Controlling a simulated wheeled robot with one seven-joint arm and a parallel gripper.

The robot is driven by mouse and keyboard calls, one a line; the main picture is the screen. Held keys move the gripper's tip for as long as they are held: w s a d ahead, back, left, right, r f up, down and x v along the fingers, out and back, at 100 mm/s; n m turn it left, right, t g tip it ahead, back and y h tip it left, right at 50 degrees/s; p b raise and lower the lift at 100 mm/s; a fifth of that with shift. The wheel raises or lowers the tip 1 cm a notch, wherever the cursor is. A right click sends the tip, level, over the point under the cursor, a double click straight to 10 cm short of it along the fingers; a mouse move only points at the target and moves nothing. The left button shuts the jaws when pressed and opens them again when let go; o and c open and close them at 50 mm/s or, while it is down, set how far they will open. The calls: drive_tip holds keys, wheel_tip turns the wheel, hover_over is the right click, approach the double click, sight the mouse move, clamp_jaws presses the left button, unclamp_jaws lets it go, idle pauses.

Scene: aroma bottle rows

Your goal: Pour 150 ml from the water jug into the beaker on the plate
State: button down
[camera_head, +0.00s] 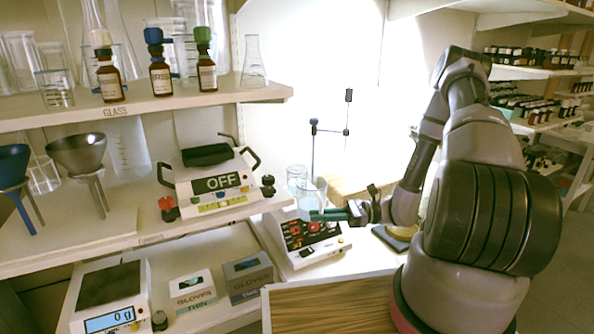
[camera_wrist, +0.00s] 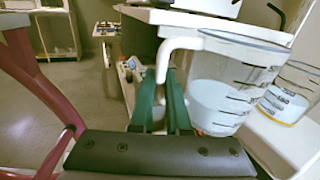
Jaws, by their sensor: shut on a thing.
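My gripper (camera_head: 325,214), with green fingers, is shut on the handle (camera_wrist: 178,48) of the clear water jug (camera_head: 312,196). In the wrist view the jug (camera_wrist: 228,85) has dark marks and pale water in its lower part. I cannot tell how far it is tilted. A clear beaker (camera_head: 296,174) stands behind the jug, over the white plate unit (camera_head: 318,252) with its dark panel and red controls. In the wrist view the beaker (camera_wrist: 292,92) is at the right, partly hidden by the jug, with a yellowish band low down. No stream of water shows.
A device marked OFF (camera_head: 222,182) stands on the middle shelf to the left, with brown bottles (camera_head: 160,75) and glassware above. A thin stand (camera_head: 314,150) rises behind the beaker.

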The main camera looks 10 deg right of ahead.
drive_tip(key=s+r, duration=0.5)
drive_tip(key=shift+d, duration=0.35)
idle(0.4)
